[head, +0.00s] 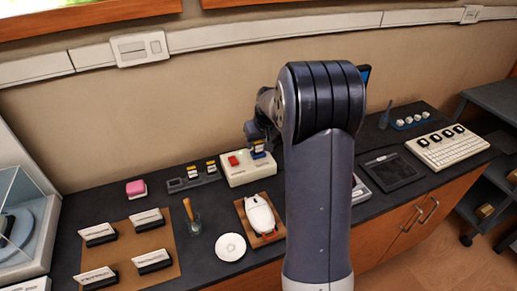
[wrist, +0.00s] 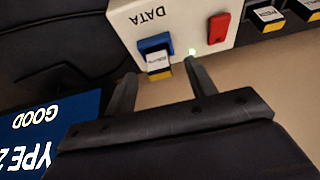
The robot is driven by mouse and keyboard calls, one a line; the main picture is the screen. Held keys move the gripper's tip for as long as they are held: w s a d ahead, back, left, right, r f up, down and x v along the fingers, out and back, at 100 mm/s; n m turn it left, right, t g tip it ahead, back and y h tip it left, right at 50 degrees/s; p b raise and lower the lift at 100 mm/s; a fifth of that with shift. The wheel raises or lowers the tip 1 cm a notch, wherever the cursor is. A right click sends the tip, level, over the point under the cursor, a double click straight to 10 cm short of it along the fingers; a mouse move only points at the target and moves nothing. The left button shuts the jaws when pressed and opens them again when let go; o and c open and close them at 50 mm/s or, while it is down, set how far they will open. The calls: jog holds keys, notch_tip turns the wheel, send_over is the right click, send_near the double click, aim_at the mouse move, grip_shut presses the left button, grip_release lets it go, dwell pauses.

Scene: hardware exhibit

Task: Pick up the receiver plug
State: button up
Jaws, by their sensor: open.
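A small plug (head: 258,150) with a pale, yellow-edged label stands in a blue socket on the white box in the head view. In the wrist view this plug (wrist: 158,66) sits in the blue socket (wrist: 154,43) beside the word DATA. Its small label is not legible, so I cannot confirm that it is the receiver plug. My gripper (wrist: 160,78) is open, with one finger on each side of the plug and no clear contact. In the head view my gripper (head: 262,138) is above the box, partly hidden by my arm.
The white box (head: 236,174) has a red switch (head: 233,160) and a lit green light. A dark holder (head: 180,185) with similar plugs stands left of it. A white mouse (head: 260,216) lies on a wooden board in front. A keyboard (head: 450,147) is at right.

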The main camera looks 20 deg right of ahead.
aim_at(259, 145)
jog(key=shift+x, duration=1.9)
jog(key=shift+d, duration=0.15)
